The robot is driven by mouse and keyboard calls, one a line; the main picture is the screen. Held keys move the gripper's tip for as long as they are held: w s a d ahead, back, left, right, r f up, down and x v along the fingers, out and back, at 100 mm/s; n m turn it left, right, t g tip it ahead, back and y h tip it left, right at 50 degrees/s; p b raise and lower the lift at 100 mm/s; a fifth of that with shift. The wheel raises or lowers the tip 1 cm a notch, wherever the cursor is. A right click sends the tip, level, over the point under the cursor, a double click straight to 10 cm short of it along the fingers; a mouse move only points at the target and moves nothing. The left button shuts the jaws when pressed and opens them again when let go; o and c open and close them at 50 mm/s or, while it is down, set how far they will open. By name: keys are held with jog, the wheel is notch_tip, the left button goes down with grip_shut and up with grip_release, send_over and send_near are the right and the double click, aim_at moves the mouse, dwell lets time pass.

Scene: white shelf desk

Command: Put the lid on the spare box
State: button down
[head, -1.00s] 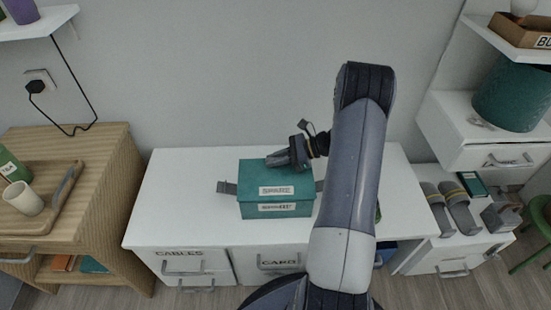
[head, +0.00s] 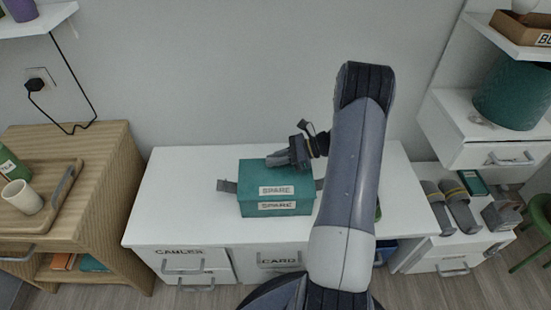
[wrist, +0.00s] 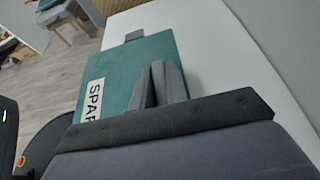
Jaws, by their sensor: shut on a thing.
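The teal spare box (head: 248,211) stands on the white desk with a SPARE label on its front. The teal lid (head: 249,174), with its own SPARE label, lies level over the box and lines up with it. I cannot tell whether a thin gap is left between them. My gripper (head: 272,161) reaches in from the right at the lid's back part and is shut on it. In the wrist view, the gripper's fingers (wrist: 160,88) are close together over the teal lid (wrist: 140,60). The part between the fingertips is hidden.
Grey tabs (head: 227,186) show beside the box. The white desk (head: 175,195) is clear on its left. A wooden cabinet with a tray and cup (head: 22,197) stands at left. Grey slippers (head: 457,205) lie on the unit at right. My arm covers the desk's right part.

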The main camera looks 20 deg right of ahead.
jog(key=c, duration=1.3)
grip_release()
jog(key=p+v, duration=0.2)
jog(key=v, duration=0.8)
jog(key=shift+s+d+r, duration=0.15)
jog(key=shift+d, duration=0.2)
jog(key=b+x, duration=0.2)
jog(key=x, duration=0.8)
jog(key=shift+a, duration=0.3)
jog(key=shift+r, duration=0.2)
jog(key=shift+f, duration=0.1)
